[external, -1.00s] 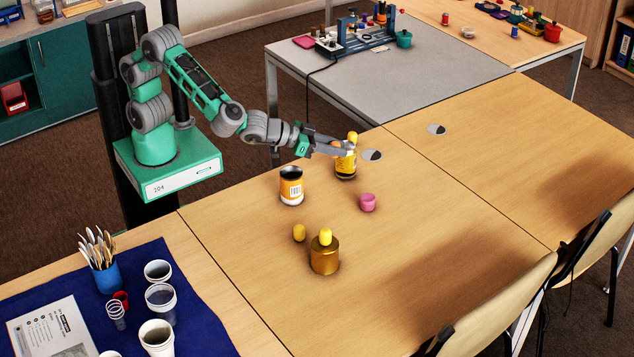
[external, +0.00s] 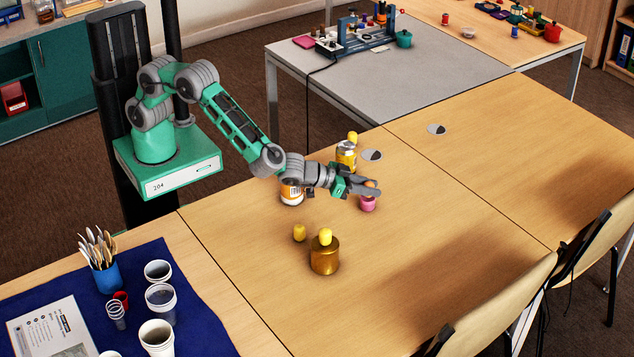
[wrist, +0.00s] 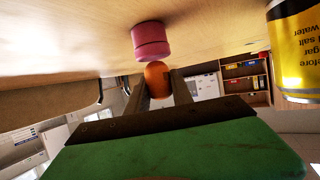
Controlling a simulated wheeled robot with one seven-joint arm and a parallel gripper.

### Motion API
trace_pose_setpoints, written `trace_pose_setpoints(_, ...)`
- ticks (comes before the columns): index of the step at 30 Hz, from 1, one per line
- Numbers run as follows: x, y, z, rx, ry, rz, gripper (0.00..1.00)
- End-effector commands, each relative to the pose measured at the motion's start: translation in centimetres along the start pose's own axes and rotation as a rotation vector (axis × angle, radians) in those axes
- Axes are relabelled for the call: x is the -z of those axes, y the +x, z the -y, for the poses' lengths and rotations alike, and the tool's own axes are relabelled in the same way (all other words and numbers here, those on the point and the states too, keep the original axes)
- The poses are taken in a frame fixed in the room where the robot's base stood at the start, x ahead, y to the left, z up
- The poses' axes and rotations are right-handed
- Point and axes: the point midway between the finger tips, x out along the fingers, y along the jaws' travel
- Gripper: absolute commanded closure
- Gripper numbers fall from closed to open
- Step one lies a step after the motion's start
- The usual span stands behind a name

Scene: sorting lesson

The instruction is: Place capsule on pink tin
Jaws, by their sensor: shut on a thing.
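My gripper (external: 370,188) is shut on an orange capsule (wrist: 157,78), which sits upright between the fingertips in the wrist view. The pink tin (external: 367,204) stands on the wooden table right under the fingertips. It also shows in the wrist view (wrist: 151,42), where the picture is upside down, close beyond the capsule's end. I cannot tell whether the capsule touches the tin. In the external view the fingers hide most of the capsule and the top of the tin.
A yellow-labelled can (external: 346,157) stands behind, with a yellow capsule (external: 352,137) at its top. An orange-and-white can (external: 291,196) is partly hidden under my wrist. Table to the right is clear.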

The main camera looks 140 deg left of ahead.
Motion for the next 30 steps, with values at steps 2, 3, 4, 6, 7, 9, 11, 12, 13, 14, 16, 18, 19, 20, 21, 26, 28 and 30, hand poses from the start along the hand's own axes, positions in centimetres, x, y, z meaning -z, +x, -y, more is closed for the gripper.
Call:
trace_pose_setpoints(2, -0.2, 0.0, 0.0, 0.000, 0.001, 0.001, 1.00)
trace_pose_setpoints(3, -0.3, 0.1, 0.0, 0.001, 0.001, 0.001, 1.00)
trace_pose_setpoints(4, -0.4, 0.1, 0.0, 0.001, 0.001, 0.001, 1.00)
trace_pose_setpoints(6, -0.4, 0.1, 0.0, 0.001, 0.001, 0.001, 0.72)
trace_pose_setpoints(7, -0.3, 0.1, 0.0, 0.001, 0.001, 0.001, 0.69)
trace_pose_setpoints(9, -0.3, 0.1, 0.0, 0.001, 0.001, 0.001, 0.64)
trace_pose_setpoints(11, -0.3, 0.1, 0.0, 0.001, 0.001, 0.001, 0.59)
trace_pose_setpoints(12, -0.3, 0.1, 0.0, 0.001, 0.001, 0.001, 0.55)
trace_pose_setpoints(13, -0.3, 0.1, 0.0, 0.001, 0.001, 0.001, 0.53)
trace_pose_setpoints(14, -0.3, 0.1, 0.0, 0.001, 0.001, 0.001, 0.51)
trace_pose_setpoints(16, -0.3, 0.1, 0.0, 0.001, 0.001, 0.001, 0.51)
trace_pose_setpoints(18, -0.3, 0.1, 0.0, 0.001, 0.001, 0.001, 0.51)
trace_pose_setpoints(19, -0.3, 0.1, 0.0, 0.001, 0.001, 0.001, 0.51)
trace_pose_setpoints(20, -0.3, 0.1, 0.0, 0.001, 0.001, 0.001, 0.51)
trace_pose_setpoints(21, -0.2, 0.1, 0.0, 0.001, 0.001, 0.001, 0.51)
trace_pose_setpoints(26, 0.0, -1.4, -0.1, -0.001, 0.003, 0.001, 0.51)
trace_pose_setpoints(28, 0.1, -3.0, -0.1, -0.003, 0.002, 0.001, 0.51)
trace_pose_setpoints(30, 0.0, -4.9, -0.2, -0.003, 0.003, 0.001, 0.51)
